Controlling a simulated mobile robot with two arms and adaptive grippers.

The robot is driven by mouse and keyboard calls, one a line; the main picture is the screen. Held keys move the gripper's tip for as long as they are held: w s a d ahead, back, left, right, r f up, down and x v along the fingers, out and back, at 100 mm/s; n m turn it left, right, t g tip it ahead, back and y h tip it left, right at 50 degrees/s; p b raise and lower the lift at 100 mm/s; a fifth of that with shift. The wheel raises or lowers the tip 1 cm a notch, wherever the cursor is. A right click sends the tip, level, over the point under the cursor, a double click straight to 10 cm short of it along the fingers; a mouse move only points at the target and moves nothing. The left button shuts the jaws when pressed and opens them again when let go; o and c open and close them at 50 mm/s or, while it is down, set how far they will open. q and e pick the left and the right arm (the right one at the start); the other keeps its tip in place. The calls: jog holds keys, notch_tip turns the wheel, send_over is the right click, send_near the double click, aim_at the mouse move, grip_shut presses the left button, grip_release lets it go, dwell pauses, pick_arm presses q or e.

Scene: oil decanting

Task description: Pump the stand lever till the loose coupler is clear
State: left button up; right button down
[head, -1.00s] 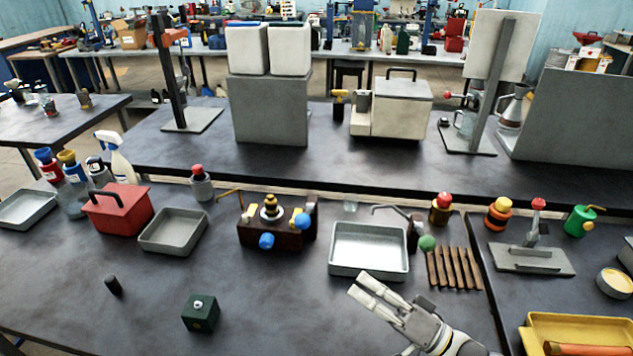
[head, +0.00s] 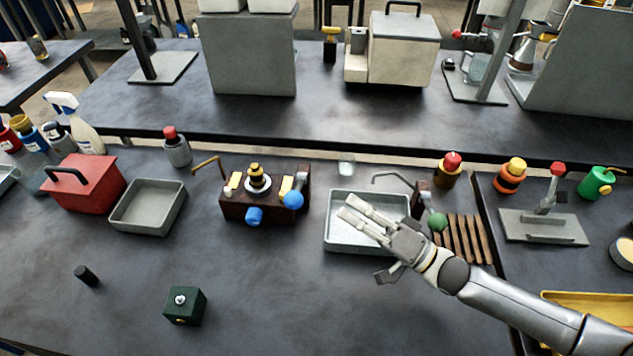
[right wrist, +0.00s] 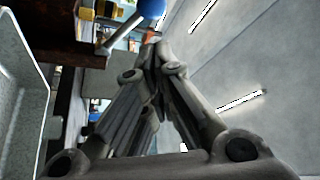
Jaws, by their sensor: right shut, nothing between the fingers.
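A dark brown stand (head: 264,207) carries a stepped brass fitting (head: 256,176) on a pale disc, yellow blocks, two blue knobs and a bent brass lever (head: 209,166) rising at its left. Which part is the loose coupler I cannot tell. A second dark post (head: 421,199) right of the tray has a grey bent arm and a green ball (head: 437,221). My right gripper (head: 352,208) is shut and empty, over the metal tray, right of the stand and apart from it. In the right wrist view its fingers (right wrist: 155,60) converge. My left gripper is out of view.
The metal tray (head: 336,247) lies under my right gripper, with brown slats (head: 466,238) to its right. A grey tray (head: 147,229) and red box (head: 84,188) stand left. A green block (head: 185,305) and black cylinder (head: 86,275) sit in front. The front middle is clear.

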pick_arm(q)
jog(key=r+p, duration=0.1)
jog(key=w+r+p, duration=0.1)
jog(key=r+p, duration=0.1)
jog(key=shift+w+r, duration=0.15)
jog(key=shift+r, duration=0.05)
pick_arm(e)
jog(key=x, duration=1)
jog(key=shift+w+f, duration=0.1)
pick_arm(q)
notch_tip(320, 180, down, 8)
jog(key=b, duration=0.8)
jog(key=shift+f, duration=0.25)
pick_arm(e)
jog(key=f+n+y, duration=0.1)
jog(key=s+f+n+g, duration=0.1)
jog(key=f+n, duration=0.1)
jog(key=s+f+n+y, duration=0.1)
jog(key=n, duration=0.1)
jog(key=shift+s+a+f+y, duration=0.2)
jog(key=shift+y, duration=0.1)
